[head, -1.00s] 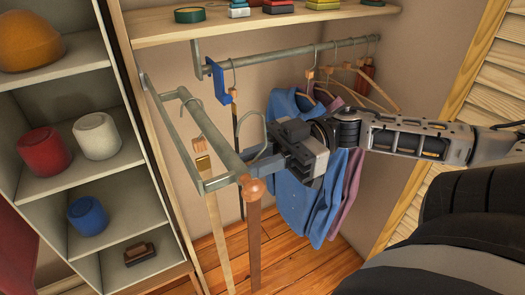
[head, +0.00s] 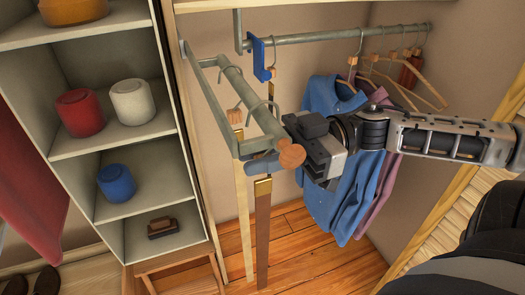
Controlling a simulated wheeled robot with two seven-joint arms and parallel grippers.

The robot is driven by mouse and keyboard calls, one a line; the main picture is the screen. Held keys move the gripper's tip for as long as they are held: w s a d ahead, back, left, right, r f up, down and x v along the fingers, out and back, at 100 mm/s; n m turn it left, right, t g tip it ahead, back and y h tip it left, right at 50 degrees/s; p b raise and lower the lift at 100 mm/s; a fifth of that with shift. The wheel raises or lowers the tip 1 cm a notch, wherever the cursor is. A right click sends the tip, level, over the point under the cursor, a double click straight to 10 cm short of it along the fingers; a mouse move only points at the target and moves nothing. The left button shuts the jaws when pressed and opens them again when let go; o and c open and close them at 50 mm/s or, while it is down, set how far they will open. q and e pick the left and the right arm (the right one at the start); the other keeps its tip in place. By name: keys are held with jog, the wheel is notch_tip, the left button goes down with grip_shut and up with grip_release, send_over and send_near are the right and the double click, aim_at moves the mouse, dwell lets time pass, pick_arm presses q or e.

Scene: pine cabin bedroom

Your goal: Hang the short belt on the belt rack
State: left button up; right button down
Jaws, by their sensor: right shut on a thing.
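A pale belt (head: 243,220) hangs beside the brown one. My left gripper is out of view.
A clothes rail (head: 340,36) behind holds a blue shirt (head: 335,105), a mauve garment and wooden hangers, close to my right arm. Shelves (head: 135,215) with jars stand left. The wooden floor below is clear.

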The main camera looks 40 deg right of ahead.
jog(key=shift+f, duration=0.25)
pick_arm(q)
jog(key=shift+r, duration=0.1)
pick_arm(e)
jog(key=c, duration=1.3)
grip_release()
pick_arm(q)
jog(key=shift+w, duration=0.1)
pick_arm(e)
jog(key=shift+o, duration=0.2)
jog(key=shift+d+r, duration=0.1)
jog(key=shift+d, duration=0.15)
pick_arm(q)
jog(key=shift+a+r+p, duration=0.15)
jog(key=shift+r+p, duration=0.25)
jog(key=shift+p, duration=0.6)
pick_arm(e)
jog(key=v, duration=1.5)
jog(key=shift+s+d, duration=0.2)
jog(key=shift+s, duration=0.05)
